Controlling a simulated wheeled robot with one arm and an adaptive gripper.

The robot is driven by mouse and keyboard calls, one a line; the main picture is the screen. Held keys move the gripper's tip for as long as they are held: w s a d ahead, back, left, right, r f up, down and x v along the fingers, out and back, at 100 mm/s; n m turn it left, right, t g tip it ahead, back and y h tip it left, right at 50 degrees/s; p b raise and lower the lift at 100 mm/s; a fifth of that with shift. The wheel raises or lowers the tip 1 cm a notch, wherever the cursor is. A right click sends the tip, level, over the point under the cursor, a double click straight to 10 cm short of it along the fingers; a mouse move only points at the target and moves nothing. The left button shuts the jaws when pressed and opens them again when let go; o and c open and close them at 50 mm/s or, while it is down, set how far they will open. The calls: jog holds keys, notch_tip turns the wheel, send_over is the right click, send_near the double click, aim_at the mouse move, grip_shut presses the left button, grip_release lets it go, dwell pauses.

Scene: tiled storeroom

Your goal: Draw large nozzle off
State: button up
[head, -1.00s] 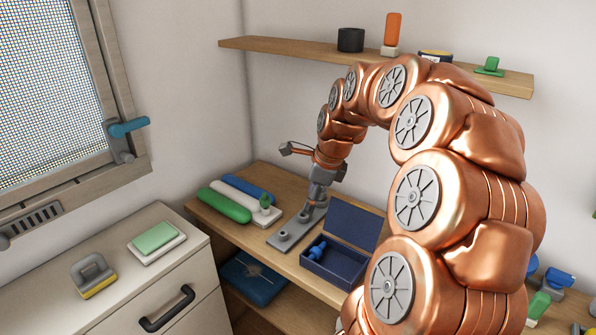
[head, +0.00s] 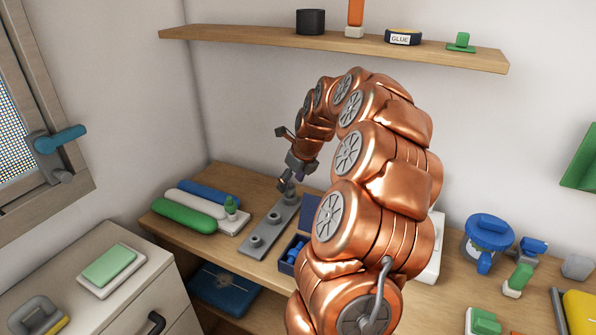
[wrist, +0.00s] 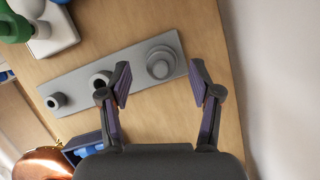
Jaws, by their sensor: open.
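A grey plate (head: 262,230) lies on the wooden bench, with several round grey fittings in a row. The widest, a stepped round piece (wrist: 162,62), sits at the plate's far end; it also shows in the head view (head: 289,194). I cannot tell whether it is the large nozzle or a bare seat. The two smaller fittings (wrist: 100,79) have dark holes. My gripper (wrist: 163,80) is open and empty, its fingertips apart near the widest piece. In the head view my gripper (head: 286,181) is just above that end of the plate.
An open blue box (head: 287,268) with a blue part inside stands beside the plate. Green, white and blue rolls (head: 190,215) lie left of it. A wall shelf (head: 340,47) runs above. Several blue and green objects stand on the right.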

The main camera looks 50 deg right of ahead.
aim_at(291, 182)
jog(key=shift+x, duration=1.5)
jog(key=shift+c, duration=0.3)
grip_shut()
jog(key=shift+r, duration=0.1)
